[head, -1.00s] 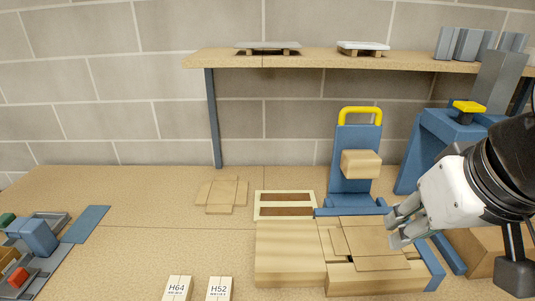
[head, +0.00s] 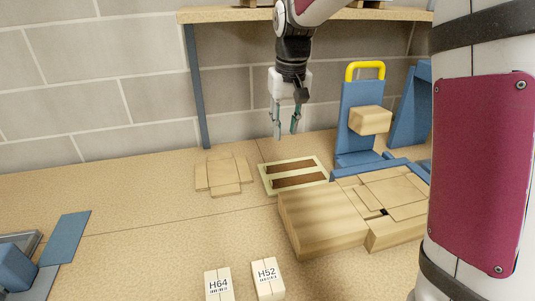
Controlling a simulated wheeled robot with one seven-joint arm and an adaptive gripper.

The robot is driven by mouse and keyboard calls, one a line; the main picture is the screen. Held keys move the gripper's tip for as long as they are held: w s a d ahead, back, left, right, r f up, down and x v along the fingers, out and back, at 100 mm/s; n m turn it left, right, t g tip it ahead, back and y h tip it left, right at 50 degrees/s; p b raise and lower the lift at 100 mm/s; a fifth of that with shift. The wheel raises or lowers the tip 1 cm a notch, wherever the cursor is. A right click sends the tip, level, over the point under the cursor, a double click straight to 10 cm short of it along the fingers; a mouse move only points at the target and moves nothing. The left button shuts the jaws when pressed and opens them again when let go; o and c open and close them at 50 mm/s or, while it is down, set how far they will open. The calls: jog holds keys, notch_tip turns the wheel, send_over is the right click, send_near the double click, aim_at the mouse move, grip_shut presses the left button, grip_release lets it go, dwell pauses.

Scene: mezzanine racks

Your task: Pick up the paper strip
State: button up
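No thing is plainly marked as the paper strip. Two flat brown strips (head: 299,180) lie side by side in a shallow pale tray (head: 264,180) on the bench, and I cannot tell whether they are paper. My gripper (head: 286,134) hangs fingers down above and behind this tray, apart from it. Its two fingers are spread, with nothing visible between them.
Flat cardboard (head: 223,175) lies left of the tray. Boxes (head: 318,222) stand in front and right. A blue hand truck (head: 358,125) with a small carton (head: 370,120) is behind them. Labelled H64 (head: 218,284) and H52 (head: 267,277) blocks stand at the front. A shelf (head: 225,14) runs above.

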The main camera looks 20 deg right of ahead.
jog(key=w+f+g+b, duration=0.1)
jog(key=w+f+b, duration=0.1)
jog(key=w+f, duration=0.85)
send_over(272, 186)
jog(key=f, duration=0.6)
jog(key=f+b, duration=0.1)
jog(key=f, duration=0.2)
jog(key=shift+s+d+f, duration=0.15)
jog(key=shift+s+f, duration=0.05)
jog(key=shift+s, duration=0.1)
jog(key=shift+w+f+b, duration=0.2)
jog(key=shift+f+b, duration=0.15)
jog(key=shift+f, duration=1.15)
jog(key=shift+w+f+b, duration=0.2)
jog(key=shift+f+b, duration=0.1)
jog(key=shift+f, duration=1.15)
grip_shut()
